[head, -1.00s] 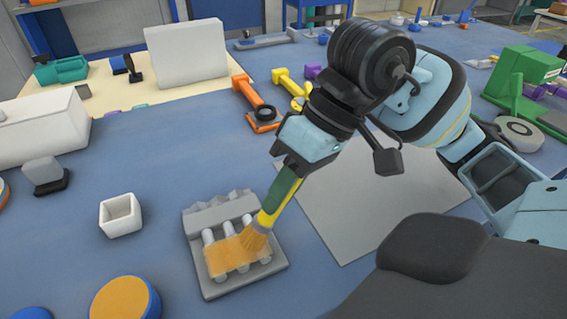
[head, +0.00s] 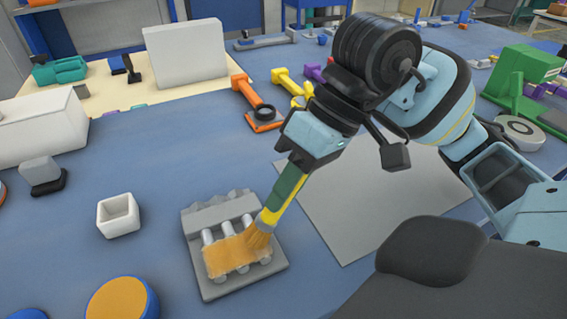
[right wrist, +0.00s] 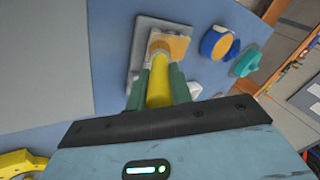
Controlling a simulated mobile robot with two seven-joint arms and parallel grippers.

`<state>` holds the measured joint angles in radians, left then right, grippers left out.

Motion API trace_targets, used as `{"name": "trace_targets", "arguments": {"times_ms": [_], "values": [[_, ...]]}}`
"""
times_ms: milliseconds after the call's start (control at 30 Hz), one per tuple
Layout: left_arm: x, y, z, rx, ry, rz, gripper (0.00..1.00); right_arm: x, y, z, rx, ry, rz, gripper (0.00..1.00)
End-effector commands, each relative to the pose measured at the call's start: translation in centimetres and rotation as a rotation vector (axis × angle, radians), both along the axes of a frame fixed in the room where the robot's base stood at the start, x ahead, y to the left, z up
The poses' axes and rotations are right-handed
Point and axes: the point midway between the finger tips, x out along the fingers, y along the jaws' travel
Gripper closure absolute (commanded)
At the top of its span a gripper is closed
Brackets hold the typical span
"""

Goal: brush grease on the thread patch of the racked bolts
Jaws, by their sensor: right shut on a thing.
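A grey rack (head: 238,287) lies on the blue table and holds several pale bolts (head: 209,236) side by side. An orange-brown grease patch (head: 230,256) covers the middle of the bolts. My right gripper (head: 290,175) is shut on a yellow-handled brush (head: 271,214), tilted down to the left. Its bristles (head: 259,235) touch the right end of the patch. In the right wrist view, the brush (right wrist: 159,88) runs between the green fingers toward the rack (right wrist: 143,48). The bolts are mostly hidden there. My left gripper is not in view.
A white square cup (head: 118,215) stands left of the rack. A blue tub with an orange top (head: 118,299) stands at the lower left. A grey mat (head: 350,200) lies right of the rack. Orange and yellow tools (head: 256,103) lie behind. Blue table is clear around the rack.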

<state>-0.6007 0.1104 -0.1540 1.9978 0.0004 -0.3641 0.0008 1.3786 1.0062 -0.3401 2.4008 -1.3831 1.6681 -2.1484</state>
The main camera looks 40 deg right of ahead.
Motion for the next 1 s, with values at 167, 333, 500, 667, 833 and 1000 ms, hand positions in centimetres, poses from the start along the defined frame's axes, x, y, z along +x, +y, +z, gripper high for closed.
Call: {"name": "trace_targets", "arguments": {"times_ms": [167, 333, 500, 667, 833, 1000], "values": [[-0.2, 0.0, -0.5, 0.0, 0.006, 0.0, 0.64, -0.2, -0.6, -0.1, -0.002, 0.002, 0.0, 1.0], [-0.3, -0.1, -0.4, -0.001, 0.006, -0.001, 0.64, -0.2, -0.5, 0.1, 0.0, 0.001, 0.0, 1.0], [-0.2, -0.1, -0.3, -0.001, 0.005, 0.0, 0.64, 0.0, 0.1, 0.1, 0.001, 0.0, 0.001, 1.0], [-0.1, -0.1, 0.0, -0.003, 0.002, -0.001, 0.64, 0.3, 1.0, 0.0, 0.002, 0.001, 0.002, 1.0], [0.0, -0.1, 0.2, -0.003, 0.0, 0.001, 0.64, 0.5, 1.7, -0.1, 0.0, 0.0, 0.001, 1.0], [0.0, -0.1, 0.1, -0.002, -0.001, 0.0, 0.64, 0.5, 1.7, -0.1, -0.001, 0.002, 0.0, 1.0]]}}
